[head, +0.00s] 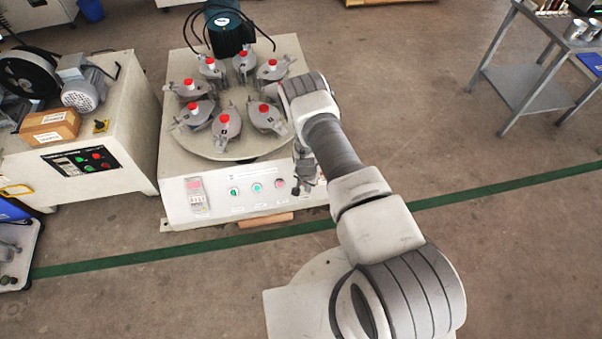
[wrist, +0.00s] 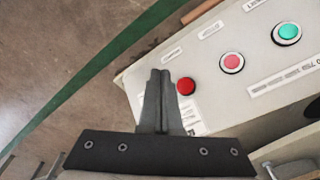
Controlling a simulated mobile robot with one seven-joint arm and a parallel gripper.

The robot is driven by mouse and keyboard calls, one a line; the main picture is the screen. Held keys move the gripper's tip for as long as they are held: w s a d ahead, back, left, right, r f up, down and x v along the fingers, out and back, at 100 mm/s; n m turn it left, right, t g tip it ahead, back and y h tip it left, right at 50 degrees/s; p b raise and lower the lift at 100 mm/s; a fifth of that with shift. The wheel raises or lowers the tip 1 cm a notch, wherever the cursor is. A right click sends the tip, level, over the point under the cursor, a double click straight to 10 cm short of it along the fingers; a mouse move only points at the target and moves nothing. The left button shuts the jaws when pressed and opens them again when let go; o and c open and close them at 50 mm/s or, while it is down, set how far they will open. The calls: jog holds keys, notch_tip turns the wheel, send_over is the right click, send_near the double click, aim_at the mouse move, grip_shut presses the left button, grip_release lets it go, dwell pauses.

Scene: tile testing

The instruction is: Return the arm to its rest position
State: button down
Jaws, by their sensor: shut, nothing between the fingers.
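My arm reaches forward from the lower right of the head view and bends down beside the front right corner of a testing machine (head: 172,190). My gripper (head: 306,178) hangs there, partly hidden by the arm. In the wrist view my gripper (wrist: 160,78) has its two dark fingers together with nothing between them. The fingertips appear just left of a red button (wrist: 186,86) on the machine's panel. A pale red button (wrist: 231,62) and a green button (wrist: 287,33) lie further right. I cannot tell whether the fingers touch the panel.
The machine's round plate (head: 240,148) carries several grey units with red knobs, close to my arm. Another machine (head: 135,125) stands at the left. A metal table (head: 508,82) stands at the upper right. The floor between it and my arm is clear, crossed by a green line (head: 500,187).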

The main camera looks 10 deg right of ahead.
jog(key=w+a+r+n+t, duration=0.1)
jog(key=w+r, duration=0.3)
jog(key=r, duration=0.7)
jog(key=w+a+r, duration=0.1)
jog(key=w+r, duration=0.2)
jog(key=r, duration=0.7)
notch_tip(320, 180, up, 18)
jog(key=s+n+t+y, duration=0.1)
jog(key=n, duration=0.1)
jog(key=s+r+n+t, duration=0.1)
jog(key=s+r, duration=0.5)
jog(key=r, duration=0.3)
jog(key=s+r+n, duration=0.1)
jog(key=s+r, duration=0.5)
jog(key=r, duration=0.4)
jog(key=s+d+r+n+t+p, duration=0.15)
jog(key=s+r, duration=0.25)
jog(key=s, duration=0.6)
jog(key=s+r+n, duration=0.2)
jog(key=s+r, duration=0.2)
jog(key=s, duration=0.6)
notch_tip(320, 180, up, 20)
jog(key=p, duration=1.9)
jog(key=shift+w+d+f+p, duration=0.15)
jog(key=shift+w+f+p, duration=0.05)
jog(key=shift+w+p, duration=0.1)
